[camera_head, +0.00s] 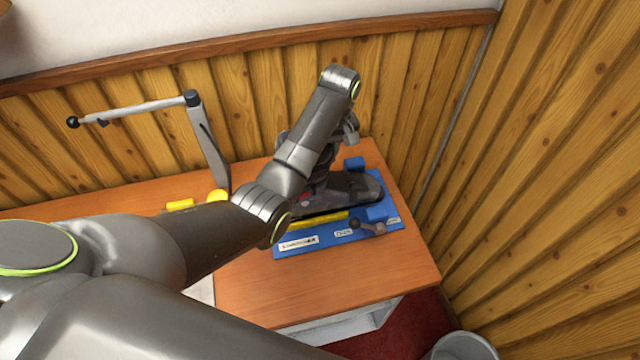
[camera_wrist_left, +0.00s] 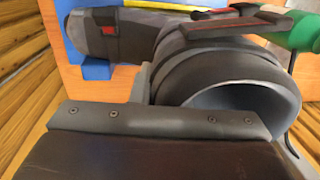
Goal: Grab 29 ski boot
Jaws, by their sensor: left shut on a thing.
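The ski boot (camera_head: 352,187) is dark grey and black, and lies in a blue fixture (camera_head: 330,238) on the wooden bench. My left arm crosses in front of it and hides part of it. My left gripper (camera_head: 350,128) is over the boot's cuff, shut on the boot. In the left wrist view the boot's grey cuff (camera_wrist_left: 215,60) has its round opening turned towards the camera, with the dark foot part stretching away to the left. The contact of the fingers is not clear to see. My right gripper is not in view.
A grey jointed lever with a black knob (camera_head: 150,105) stands at the back left of the bench (camera_head: 330,287). A small clamp (camera_head: 368,228) sits at the fixture's front right. A yellow strip (camera_head: 322,218) lies along the fixture. Wood-panelled walls close the back and right.

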